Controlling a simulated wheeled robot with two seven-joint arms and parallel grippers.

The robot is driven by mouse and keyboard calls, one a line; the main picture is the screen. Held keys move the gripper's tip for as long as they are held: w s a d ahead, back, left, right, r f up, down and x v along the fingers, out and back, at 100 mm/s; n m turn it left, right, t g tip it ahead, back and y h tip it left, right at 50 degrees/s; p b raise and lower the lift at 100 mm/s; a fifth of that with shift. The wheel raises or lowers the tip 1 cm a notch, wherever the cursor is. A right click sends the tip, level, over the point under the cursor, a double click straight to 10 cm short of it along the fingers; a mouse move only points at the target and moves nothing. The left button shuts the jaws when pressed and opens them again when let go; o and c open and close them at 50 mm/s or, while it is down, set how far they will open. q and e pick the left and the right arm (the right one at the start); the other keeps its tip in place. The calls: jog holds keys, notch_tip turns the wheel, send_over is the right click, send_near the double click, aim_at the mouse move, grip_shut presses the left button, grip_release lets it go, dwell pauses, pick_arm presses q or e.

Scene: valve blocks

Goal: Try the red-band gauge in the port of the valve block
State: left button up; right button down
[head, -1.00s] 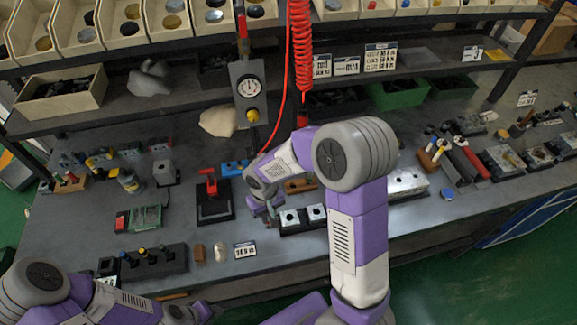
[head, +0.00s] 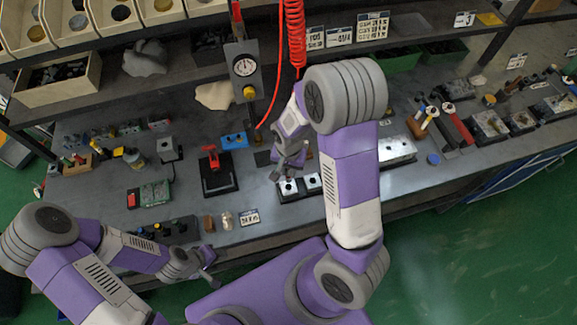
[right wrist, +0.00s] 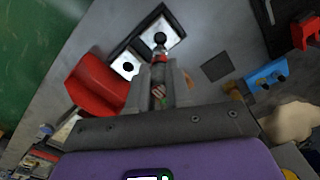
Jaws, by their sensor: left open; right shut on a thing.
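The valve block (head: 313,182) is a dark base with white-topped squares, each with a dark round port, on the bench below my right gripper (head: 279,177). It also shows in the right wrist view (right wrist: 127,67). My right gripper (right wrist: 160,92) is shut on the red-band gauge (right wrist: 160,58), a grey rod with a red band and a black rounded end. The black end overlaps the far white square in the right wrist view; I cannot tell whether it touches the port. My left gripper (head: 210,268) is open and empty, in front of the bench's front edge.
A red clamp-like fixture (head: 213,170) and a blue block (head: 234,141) stand left of the valve block. A red coiled hose (head: 294,35) hangs behind. A large red thing (right wrist: 95,84) lies beside my gripper in the right wrist view. A metal block (head: 397,149) stands to the right.

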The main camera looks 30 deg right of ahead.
aim_at(289, 179)
jog(key=shift+w+f+b, duration=0.1)
jog(key=shift+f+b, duration=1.9)
jog(key=shift+f, duration=0.55)
jog(key=shift+f+b, duration=0.7)
jog(key=shift+f, duration=0.2)
dwell(0.8)
dwell(1.2)
jog(key=shift+r+p, duration=2.7)
jog(key=shift+r, duration=0.4)
jog(key=shift+f, duration=0.1)
